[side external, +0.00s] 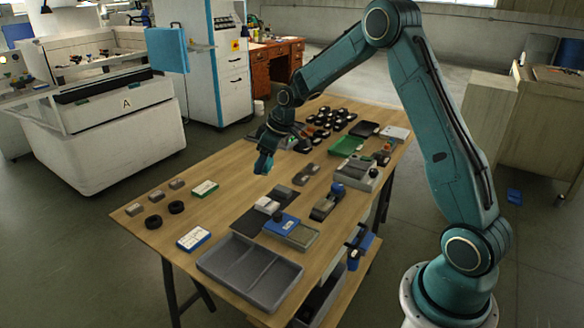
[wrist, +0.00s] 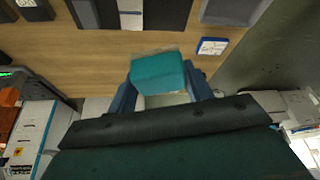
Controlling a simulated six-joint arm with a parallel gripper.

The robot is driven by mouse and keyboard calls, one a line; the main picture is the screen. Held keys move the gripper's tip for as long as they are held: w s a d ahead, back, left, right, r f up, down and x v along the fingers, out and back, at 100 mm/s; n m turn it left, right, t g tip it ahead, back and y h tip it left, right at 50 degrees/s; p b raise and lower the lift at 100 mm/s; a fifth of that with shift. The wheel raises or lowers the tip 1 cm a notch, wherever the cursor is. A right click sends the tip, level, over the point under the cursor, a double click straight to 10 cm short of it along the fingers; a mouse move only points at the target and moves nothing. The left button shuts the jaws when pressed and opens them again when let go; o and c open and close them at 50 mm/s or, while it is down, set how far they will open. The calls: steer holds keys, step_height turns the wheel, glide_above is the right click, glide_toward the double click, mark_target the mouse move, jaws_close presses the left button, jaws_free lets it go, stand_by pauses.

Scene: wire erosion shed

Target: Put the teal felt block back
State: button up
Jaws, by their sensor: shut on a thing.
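The teal felt block (wrist: 158,73) is between the two blue fingers of my gripper (wrist: 163,84) in the wrist view. My gripper is shut on it. In the side view my gripper (side external: 265,156) hangs over the table with its fingers pointing down. The block is small and hard to tell from the fingers there. It appears to be held above the wooden table (side external: 225,215). The spot where the block belongs cannot be told from these frames.
A grey divided tray (side external: 250,268) lies at the near end. A dark mat (side external: 248,222) with blocks and a blue box (side external: 281,223) are mid-table. Black rings (side external: 176,207) and a blue-white box (side external: 193,239) lie left. Black round parts (side external: 322,133) cluster at the far end.

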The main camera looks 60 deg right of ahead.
step_height(320, 180, up, 2)
steer(key=n, duration=0.1)
glide_above(245, 224)
steer(key=s, duration=0.1)
steer(key=shift+s+d+r, duration=0.15)
steer(key=shift+d, duration=0.2)
step_height(245, 224, down, 20)
stand_by(0.6)
steer(key=o, duration=0.9)
